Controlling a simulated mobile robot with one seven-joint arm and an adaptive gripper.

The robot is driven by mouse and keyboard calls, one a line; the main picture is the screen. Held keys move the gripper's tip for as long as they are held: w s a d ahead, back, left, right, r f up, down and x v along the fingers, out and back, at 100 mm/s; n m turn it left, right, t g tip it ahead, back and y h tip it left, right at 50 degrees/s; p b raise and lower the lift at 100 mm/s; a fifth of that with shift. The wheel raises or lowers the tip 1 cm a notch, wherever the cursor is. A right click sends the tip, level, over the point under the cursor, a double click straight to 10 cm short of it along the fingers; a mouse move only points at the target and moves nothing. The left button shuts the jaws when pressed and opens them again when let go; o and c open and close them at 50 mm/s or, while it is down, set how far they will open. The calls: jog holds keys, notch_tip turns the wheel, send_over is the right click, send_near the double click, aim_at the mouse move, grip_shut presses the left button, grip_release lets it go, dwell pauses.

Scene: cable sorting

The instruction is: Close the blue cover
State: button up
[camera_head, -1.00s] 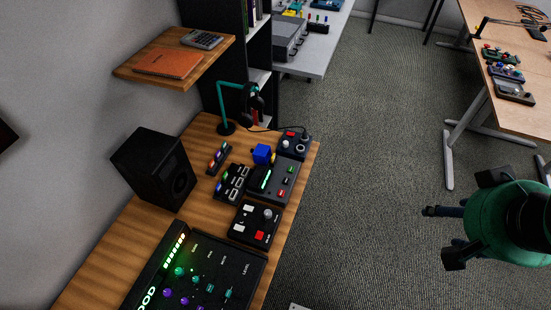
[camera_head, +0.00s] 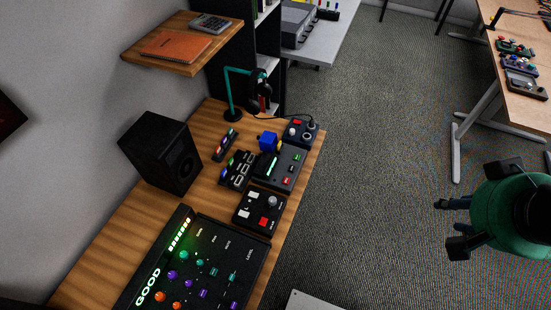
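The blue cover (camera_head: 268,141) is a small bright blue block shape at the back of the dark control box (camera_head: 290,165) with a lit green strip. It stands up above the panels and looks raised, but its hinge and what lies under it are too small to make out. A small yellow part (camera_head: 279,145) shows beside it. My gripper (camera_head: 481,207) is at the right of the picture, below my green wrist, over the floor and well away from the desk. Its dark parts are partly hidden by the wrist, and I see nothing held.
The wooden desk (camera_head: 106,237) also holds a speaker (camera_head: 162,152), a large mixer panel (camera_head: 187,262), other small control boxes and a teal headphone stand (camera_head: 229,92). A wooden shelf (camera_head: 183,69) overhangs its back left. Open carpet (camera_head: 385,140) lies between desk and gripper.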

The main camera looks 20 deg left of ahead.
jog(key=shift+w+a+r, duration=0.1)
jog(key=shift+w, duration=0.1)
jog(key=c, duration=0.4)
jog(key=shift+w+a, duration=0.15)
jog(key=shift+w, duration=0.15)
grip_shut()
jog(key=w+a+f+n+g+y+b, duration=0.1)
jog(key=w+a+f+n, duration=0.3)
jog(key=w+a, duration=0.95)
jog(key=w+a+f+n+g+y+b, duration=0.15)
jog(key=w+a+n, duration=0.45)
jog(key=w+a, duration=0.75)
jog(key=w+a+f+n+g, duration=0.1)
jog(key=w+a+f+n, duration=0.1)
jog(key=w+a+f, duration=0.35)
jog(key=w+a+f+n+g, duration=0.1)
jog(key=w+a+f+n, duration=0.15)
jog(key=a+f, duration=0.55)
jog(key=a+f+n+g+b, duration=0.1)
jog(key=a+f+n, duration=0.2)
jog(key=a+f, duration=1.3)
jog(key=a, duration=0.4)
jog(key=shift+w+a+f+b, duration=0.15)
jog(key=shift+w+f+b, duration=0.1)
jog(key=shift+f+b, duration=0.1)
jog(key=shift+n, duration=0.25)
